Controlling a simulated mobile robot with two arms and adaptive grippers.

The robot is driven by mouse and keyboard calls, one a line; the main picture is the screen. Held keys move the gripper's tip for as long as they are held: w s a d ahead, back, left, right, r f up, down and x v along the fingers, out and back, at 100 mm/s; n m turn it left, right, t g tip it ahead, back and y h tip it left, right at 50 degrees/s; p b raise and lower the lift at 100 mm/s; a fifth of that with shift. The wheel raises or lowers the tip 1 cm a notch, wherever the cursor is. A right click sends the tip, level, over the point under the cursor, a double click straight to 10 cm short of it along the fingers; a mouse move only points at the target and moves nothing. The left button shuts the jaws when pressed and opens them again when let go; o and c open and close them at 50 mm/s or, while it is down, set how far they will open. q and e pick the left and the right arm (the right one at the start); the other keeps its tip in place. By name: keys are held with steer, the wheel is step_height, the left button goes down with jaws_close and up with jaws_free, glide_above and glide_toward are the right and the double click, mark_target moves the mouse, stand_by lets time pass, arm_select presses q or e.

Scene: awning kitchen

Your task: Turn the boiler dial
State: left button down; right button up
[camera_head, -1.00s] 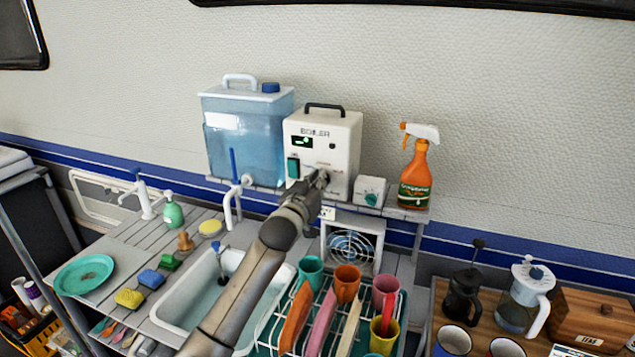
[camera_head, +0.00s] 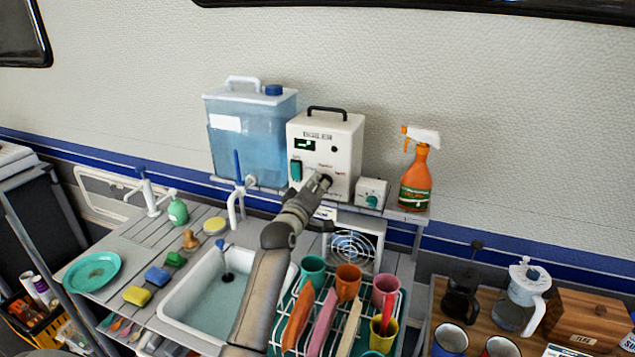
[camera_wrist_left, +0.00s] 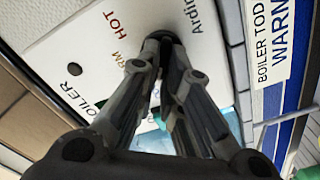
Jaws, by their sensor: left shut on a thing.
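The white boiler (camera_head: 349,142) stands on a shelf against the wall, with a black handle on top, a small green-lit display and a green switch. Its black dial (camera_wrist_left: 160,37) shows in the wrist view at the tips of my left gripper, by the words HOT and WARM. My left gripper (camera_head: 324,182) meets the boiler's front from below and is shut on the dial; its fingertips (camera_wrist_left: 163,46) come together there. In the head view the gripper mostly hides the dial, and I cannot tell its exact setting. My right gripper is not in view.
A blue water tank (camera_head: 250,140) stands close left of the boiler. A small white box (camera_head: 371,192) and an orange spray bottle (camera_head: 416,180) stand to its right. Below are a sink (camera_head: 180,302), a rack with cups and plates (camera_head: 275,338) and a fan (camera_head: 352,248).

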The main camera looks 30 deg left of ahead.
arm_select(q)
steer(key=shift+r+n, duration=0.1)
steer(key=shift+n, duration=0.5)
steer(key=c, duration=1.4)
jaws_free()
steer(key=shift+o, duration=1.4)
steer(key=shift+f, duration=0.2)
steer(key=v, duration=1.2)
steer(key=shift+f, duration=0.15)
